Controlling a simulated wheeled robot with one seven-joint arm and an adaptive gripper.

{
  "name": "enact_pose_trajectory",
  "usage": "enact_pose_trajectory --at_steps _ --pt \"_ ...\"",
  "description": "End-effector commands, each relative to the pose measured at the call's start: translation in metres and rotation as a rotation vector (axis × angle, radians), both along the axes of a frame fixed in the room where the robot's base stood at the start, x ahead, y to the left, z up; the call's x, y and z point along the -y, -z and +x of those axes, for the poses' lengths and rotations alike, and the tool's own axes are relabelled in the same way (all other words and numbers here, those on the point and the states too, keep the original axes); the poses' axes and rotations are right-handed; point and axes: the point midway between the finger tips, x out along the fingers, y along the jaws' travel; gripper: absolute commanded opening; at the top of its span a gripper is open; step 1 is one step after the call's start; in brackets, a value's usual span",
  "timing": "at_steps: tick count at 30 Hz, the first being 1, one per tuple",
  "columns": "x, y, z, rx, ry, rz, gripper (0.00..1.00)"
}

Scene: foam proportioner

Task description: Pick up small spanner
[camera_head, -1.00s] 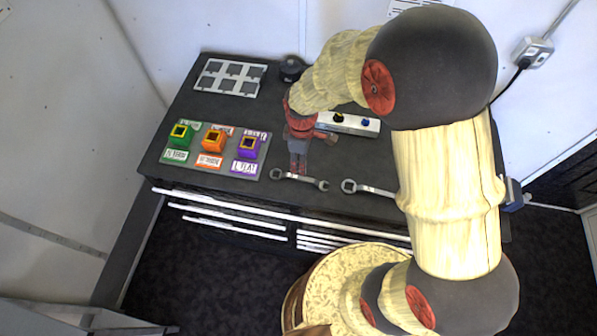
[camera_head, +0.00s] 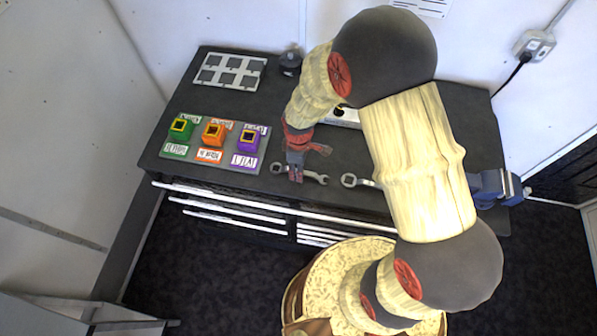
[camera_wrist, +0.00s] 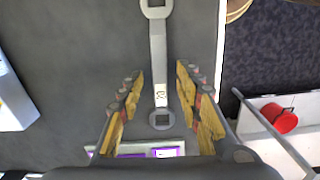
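Two grey spanners lie flat near the table's front edge. The left spanner (camera_head: 313,177) is partly covered by my gripper (camera_head: 295,178) in the head view. My arm covers the right end of the other spanner (camera_head: 350,181), so I cannot compare their full lengths. In the wrist view, one spanner (camera_wrist: 158,60) runs lengthwise between the spread fingers of my gripper (camera_wrist: 160,95), with a ring end near the bottom and another end at the top. The fingers are open, one on each side, with gaps to the spanner. How high they are above the table is hard to tell.
A board with green, orange (camera_head: 213,135) and purple blocks lies left of my gripper. A grey panel with square recesses (camera_head: 230,74) and a dark round object (camera_head: 290,62) are at the back. A blue vise-like object (camera_head: 490,187) is at the right edge.

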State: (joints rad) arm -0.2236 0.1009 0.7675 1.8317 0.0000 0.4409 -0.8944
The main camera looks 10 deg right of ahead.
Motion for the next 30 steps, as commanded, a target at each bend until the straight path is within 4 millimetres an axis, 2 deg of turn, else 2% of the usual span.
enact_pose_trajectory --at_steps 23,30 --pt "0.0 0.0048 -0.0001 0.0 0.0 0.0 0.35" --pt "0.0 0.0048 -0.0001 0.0 0.0 0.0 0.21"
